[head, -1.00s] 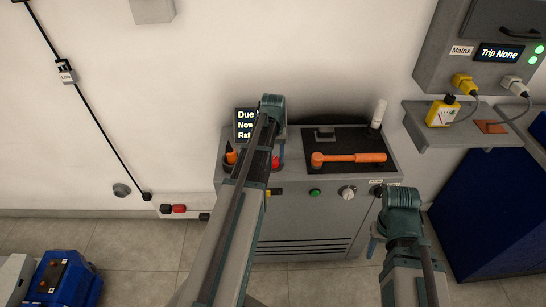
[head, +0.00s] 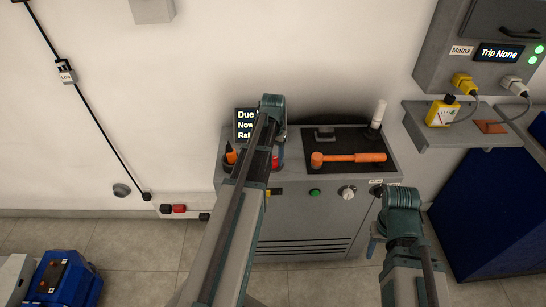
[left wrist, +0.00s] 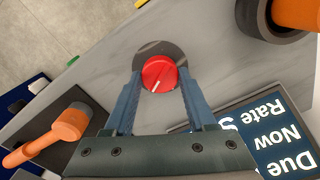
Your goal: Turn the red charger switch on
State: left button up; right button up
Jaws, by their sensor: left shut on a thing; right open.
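The red switch (left wrist: 159,73) is a round red knob with a white mark, set on a dark round plate on the grey cabinet top. In the left wrist view its mark points down and slightly left. My left gripper (left wrist: 160,80) is shut on the knob, with one blue finger on each side. In the head view, my left arm covers most of this spot and only a bit of the red knob (head: 275,162) shows. My right gripper (head: 374,240) is open and empty, partly hidden by its own wrist, in front of the cabinet.
An orange hammer (head: 348,158) lies on a black mat on the cabinet (head: 300,225). A small display (head: 245,122) stands behind the knob. A green button (head: 315,192) and dial (head: 348,192) are on the front. A shelf (head: 465,133) is at right.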

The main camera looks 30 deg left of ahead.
aim_at(273, 159)
pick_arm(q)
jog(key=o, duration=1.4)
jog(key=shift+c, duration=0.2)
jog(key=shift+r, duration=0.15)
notch_tip(273, 159, up, 14)
jog(key=p, duration=1.4)
jog(key=shift+f, duration=0.2)
